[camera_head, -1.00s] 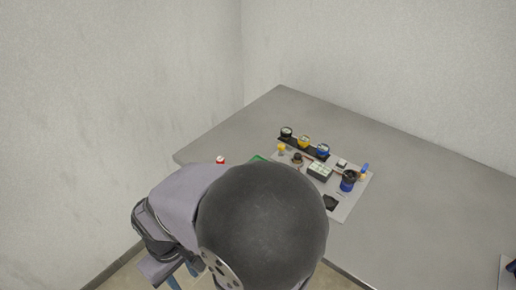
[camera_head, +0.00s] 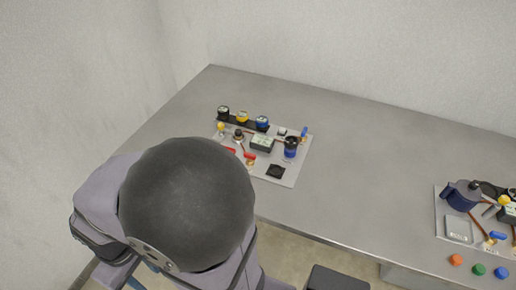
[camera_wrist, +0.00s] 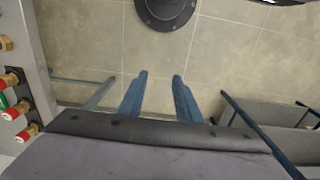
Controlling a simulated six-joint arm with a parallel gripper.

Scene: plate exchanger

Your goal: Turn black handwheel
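I cannot tell for certain which part is the black handwheel. A small dark round knob (camera_head: 238,134) stands at the left of the light panel on the table in the head view. Another dark part (camera_head: 492,189) shows at the top of the right-hand panel, cut by the picture edge. My gripper (camera_wrist: 160,78) shows in the wrist view as two blue fingers with a clear gap between them. It is open and empty above the tiled floor, apart from both panels. In the head view my dark round arm joint hides much of the gripper.
The left panel (camera_head: 297,168) carries gauges, a blue-black cylinder (camera_head: 291,148) and red fittings. Red-capped brass fittings (camera_wrist: 13,78) lie left of my gripper.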

